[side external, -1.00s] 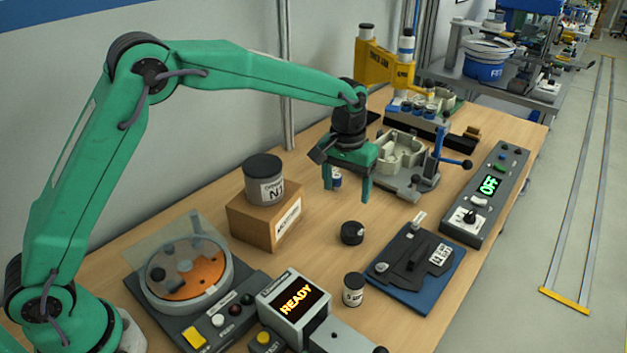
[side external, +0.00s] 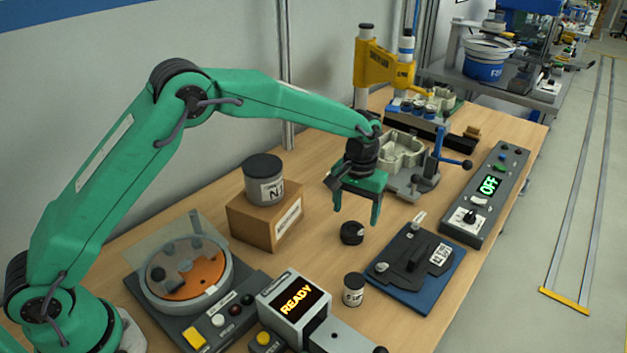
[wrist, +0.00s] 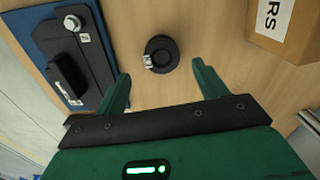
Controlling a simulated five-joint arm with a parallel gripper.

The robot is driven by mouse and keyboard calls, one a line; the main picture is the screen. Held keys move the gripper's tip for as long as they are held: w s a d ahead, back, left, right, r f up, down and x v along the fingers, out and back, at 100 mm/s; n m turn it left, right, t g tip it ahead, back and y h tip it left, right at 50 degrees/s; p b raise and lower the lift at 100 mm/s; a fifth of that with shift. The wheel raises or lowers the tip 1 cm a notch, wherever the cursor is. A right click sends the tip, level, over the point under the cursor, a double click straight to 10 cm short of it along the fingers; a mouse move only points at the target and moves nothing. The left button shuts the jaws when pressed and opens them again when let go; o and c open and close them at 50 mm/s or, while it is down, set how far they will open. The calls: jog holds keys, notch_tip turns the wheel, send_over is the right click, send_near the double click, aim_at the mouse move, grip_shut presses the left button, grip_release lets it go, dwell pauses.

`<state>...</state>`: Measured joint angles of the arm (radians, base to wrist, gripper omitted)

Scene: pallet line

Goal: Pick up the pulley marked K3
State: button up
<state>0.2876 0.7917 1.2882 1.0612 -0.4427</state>
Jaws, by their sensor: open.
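A small black pulley (side external: 352,232) lies on the wooden table, between the cardboard box and the blue-based plate. It also shows in the wrist view (wrist: 163,51), with a small white tag at its edge; the marking is too small to read. My gripper (side external: 357,217) is above the table close to the pulley, with its two green fingers pointing down. In the wrist view my gripper (wrist: 160,85) is open and empty, and the pulley lies ahead of the gap between the fingertips, apart from both.
A cardboard box (side external: 262,224) with a grey canister (side external: 264,184) on it stands left of the pulley. A black fixture on a blue plate (side external: 414,268) lies to the right. A small dark-lidded jar (side external: 353,290) and a READY display unit (side external: 294,302) stand in front.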

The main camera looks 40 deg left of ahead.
aim_at(353, 230)
jog(key=shift+a+f, duration=0.15)
jog(key=shift+f, duration=2.45)
jog(key=c, duration=1.1)
jog(key=shift+c, duration=0.2)
jog(key=shift+r, duration=0.15)
